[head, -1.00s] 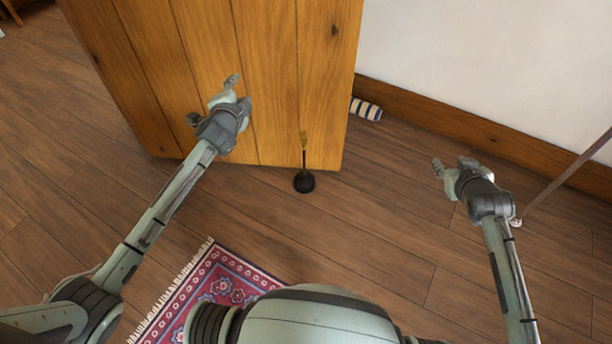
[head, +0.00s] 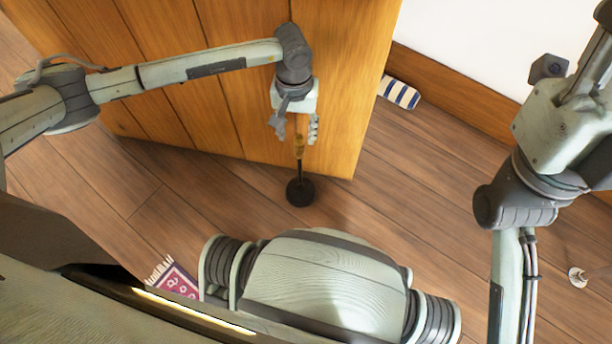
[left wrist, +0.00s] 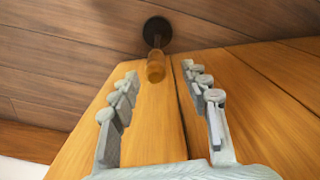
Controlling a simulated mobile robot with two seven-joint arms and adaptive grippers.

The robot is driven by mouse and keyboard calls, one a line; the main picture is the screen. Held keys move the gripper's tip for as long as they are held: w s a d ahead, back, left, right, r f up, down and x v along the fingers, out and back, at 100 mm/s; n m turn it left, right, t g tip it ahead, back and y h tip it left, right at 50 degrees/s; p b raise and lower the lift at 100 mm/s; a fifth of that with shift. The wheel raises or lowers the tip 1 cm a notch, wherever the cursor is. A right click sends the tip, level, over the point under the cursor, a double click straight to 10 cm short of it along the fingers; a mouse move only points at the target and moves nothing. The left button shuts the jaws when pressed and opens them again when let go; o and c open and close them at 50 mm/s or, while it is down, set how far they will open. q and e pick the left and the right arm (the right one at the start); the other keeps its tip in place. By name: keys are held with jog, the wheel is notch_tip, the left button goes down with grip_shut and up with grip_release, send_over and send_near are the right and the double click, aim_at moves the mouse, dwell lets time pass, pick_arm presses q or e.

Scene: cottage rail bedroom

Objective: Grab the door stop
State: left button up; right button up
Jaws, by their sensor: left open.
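The door stop (head: 300,191) stands upright on the floor in front of the wooden door. It has a round black base, a thin dark stem and a wooden handle on top. My left gripper (head: 295,130) is open, fingers pointing down, right above the handle in the head view. In the left wrist view the door stop's handle (left wrist: 155,66) lies just beyond the gap between the two spread fingertips of my left gripper (left wrist: 159,72), apart from both. My right gripper (head: 570,115) is raised at the right edge, partly cut off; its jaws are unclear.
The wooden door (head: 220,95) rises close behind my left gripper. A blue and white striped roll (head: 400,93) lies by the baseboard. A patterned rug (head: 176,281) shows at lower left. The floor around the door stop's base is clear.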

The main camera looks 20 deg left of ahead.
aim_at(300, 150)
pick_arm(q)
jog(key=f, duration=0.2)
jog(key=f+b, duration=0.1)
jog(key=f, duration=0.2)
jog(key=f+b, duration=0.1)
jog(key=f, duration=0.1)
jog(key=shift+s+d+f, duration=0.1)
jog(key=shift+d+f, duration=0.15)
jog(key=shift+f, duration=0.15)
grip_shut()
jog(key=shift+r, duration=0.2)
